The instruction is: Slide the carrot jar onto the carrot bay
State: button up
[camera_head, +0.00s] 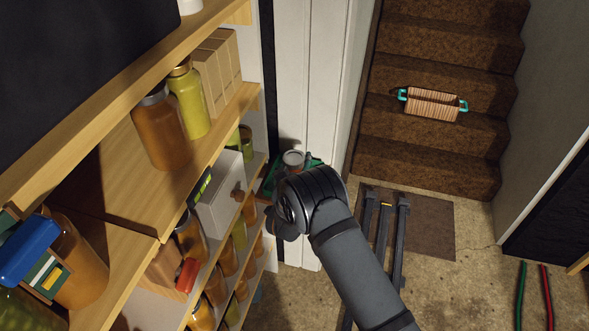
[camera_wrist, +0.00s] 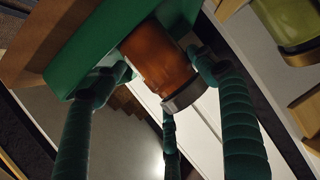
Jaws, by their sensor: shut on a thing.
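An orange-brown jar with a grey lid (camera_wrist: 160,65), which looks like the carrot jar, is between the green fingers of my gripper (camera_wrist: 160,75) in the wrist view. The fingers are shut around it. The jar's far end meets or overlaps a green board or tray (camera_wrist: 75,50); I cannot tell whether they touch. In the head view, the jar's grey lid (camera_head: 293,157) shows just beyond my wrist, which hides most of the jar and the fingers. Green edges (camera_head: 314,161) show beside it. I cannot identify the carrot bay for sure.
Wooden shelves (camera_head: 130,160) on the left hold several orange and yellow-green jars, tan boxes (camera_head: 216,70) and a grey bin (camera_head: 220,195). Brown stairs (camera_head: 440,60) carry a striped basket (camera_head: 432,104). Dark rails (camera_head: 384,235) lie on the open floor at right.

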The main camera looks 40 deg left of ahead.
jog(key=c, duration=0.6)
jog(key=shift+w+r, duration=0.1)
jog(key=shift+c, duration=0.3)
